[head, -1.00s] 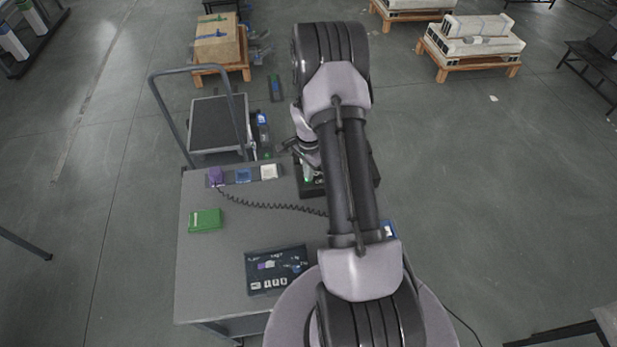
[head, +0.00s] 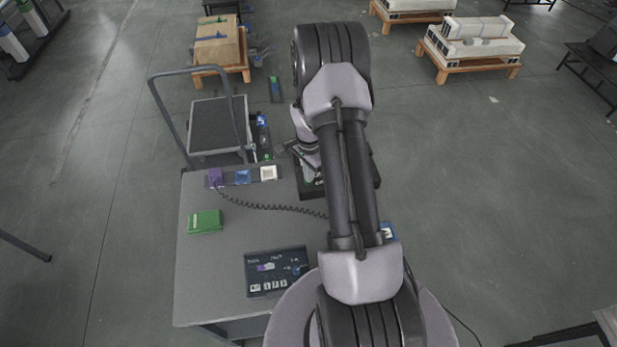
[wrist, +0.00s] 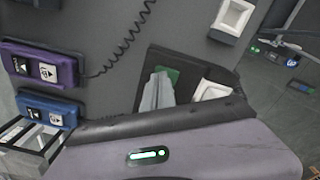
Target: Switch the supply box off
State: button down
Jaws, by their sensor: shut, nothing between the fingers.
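A black box (head: 312,192) with white lettering stands on the table under my arm, partly hidden. It looks like the supply box, but its lettering is not readable. In the wrist view this dark box (wrist: 208,72) has a green part (wrist: 172,74) and a white part (wrist: 214,91). My gripper (wrist: 161,75) shows as pale grey fingers, shut and empty, over the box beside the green part. I cannot tell whether the tips touch it. In the head view my gripper is mostly hidden behind the wrist.
A purple switch (wrist: 38,65) and blue switch (wrist: 45,111) sit at left in the wrist view. The table also holds a green box (head: 205,221), a dark panel (head: 277,271) and a coiled cord (head: 270,208). A cart (head: 218,125) stands behind.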

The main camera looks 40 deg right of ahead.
jog(key=shift+r+p, duration=1.3)
jog(key=shift+r, duration=1.65)
